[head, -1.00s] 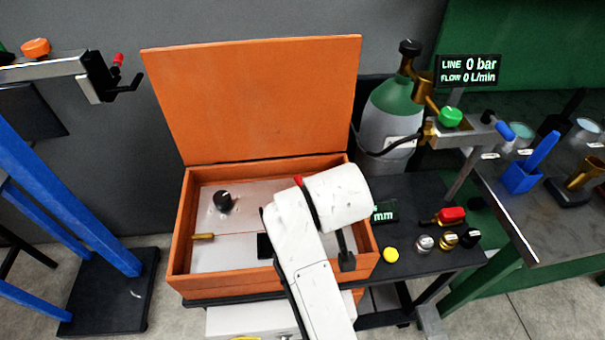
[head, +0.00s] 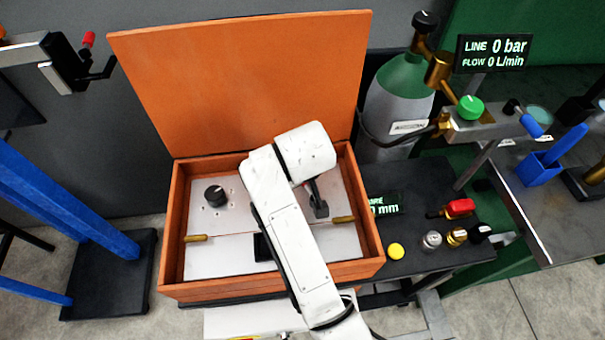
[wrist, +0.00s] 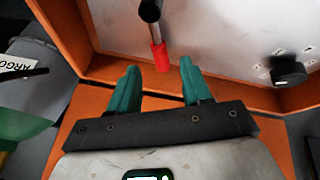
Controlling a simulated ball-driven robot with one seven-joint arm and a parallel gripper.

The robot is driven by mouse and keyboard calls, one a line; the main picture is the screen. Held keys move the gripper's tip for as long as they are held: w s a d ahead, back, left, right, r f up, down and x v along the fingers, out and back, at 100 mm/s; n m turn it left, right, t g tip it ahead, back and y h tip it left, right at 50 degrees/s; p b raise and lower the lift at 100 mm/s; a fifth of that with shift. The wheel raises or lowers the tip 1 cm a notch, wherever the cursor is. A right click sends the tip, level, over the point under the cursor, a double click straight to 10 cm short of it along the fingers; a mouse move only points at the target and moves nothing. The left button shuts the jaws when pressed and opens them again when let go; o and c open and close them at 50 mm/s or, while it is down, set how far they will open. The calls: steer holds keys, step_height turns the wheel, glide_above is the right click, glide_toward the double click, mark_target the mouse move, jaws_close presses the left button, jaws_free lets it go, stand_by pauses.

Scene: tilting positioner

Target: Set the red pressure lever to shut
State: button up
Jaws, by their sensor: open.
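A lever with a red end (wrist: 158,56), a metal rod and a black base part shows in the wrist view, against the pale panel (wrist: 215,35) in the orange box. Its red end appears in the gap between the fingertips of my gripper (wrist: 160,67). The teal fingers are open, one on each side, with no clear contact; depth is hard to tell. In the head view my white arm reaches over the box, and I cannot make out the red end there. No shut marking for the lever is readable.
The orange box (head: 168,235) has a raised lid (head: 240,80) behind. A black dial (head: 215,195) sits on its panel. A gas cylinder (head: 390,120), a display (head: 493,53) reading 0 bar and a red-handled valve (head: 459,207) stand to the right.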

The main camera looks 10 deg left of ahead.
mark_target(306, 187)
steer(key=shift+x, duration=2.45)
steer(key=shift+c, duration=0.5)
jaws_close()
